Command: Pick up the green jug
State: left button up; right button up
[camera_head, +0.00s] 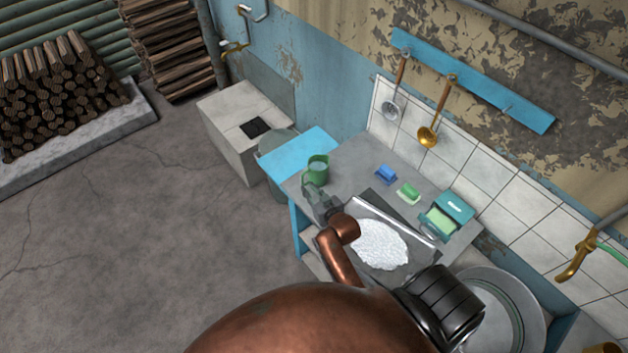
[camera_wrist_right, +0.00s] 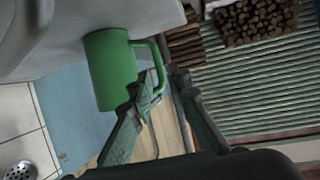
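The green jug (camera_head: 315,174) stands upright near the left end of the grey worktop, next to a blue board, in the head view. In the right wrist view the jug (camera_wrist_right: 107,72) is close, with its handle (camera_wrist_right: 161,66) toward my fingers. My right gripper (camera_head: 314,189) is just in front of the jug. In the right wrist view its fingers (camera_wrist_right: 157,82) are spread, with the handle between or just ahead of the tips; contact cannot be told. My left gripper is not in view.
A tray of white material (camera_head: 381,244) lies right of my right gripper. Blue (camera_head: 386,174) and green (camera_head: 408,193) sponges and a teal box (camera_head: 455,206) are farther right. Ladles hang on the tiled wall behind. The floor (camera_head: 150,230) at left is clear.

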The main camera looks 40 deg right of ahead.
aim_at(303, 183)
jog(key=x, duration=0.2)
jog(key=shift+w+f, duration=0.15)
jog(key=shift+w, duration=0.1)
jog(key=shift+f+x, duration=0.2)
jog(key=shift+x, duration=1.15)
jog(key=shift+f+x, duration=0.2)
jog(key=shift+x, duration=1.15)
jog(key=shift+s+d, duration=0.1)
jog(key=shift+s, duration=0.15)
jog(key=shift+c, duration=0.5)
grip_shut()
jog(key=shift+r, duration=0.1)
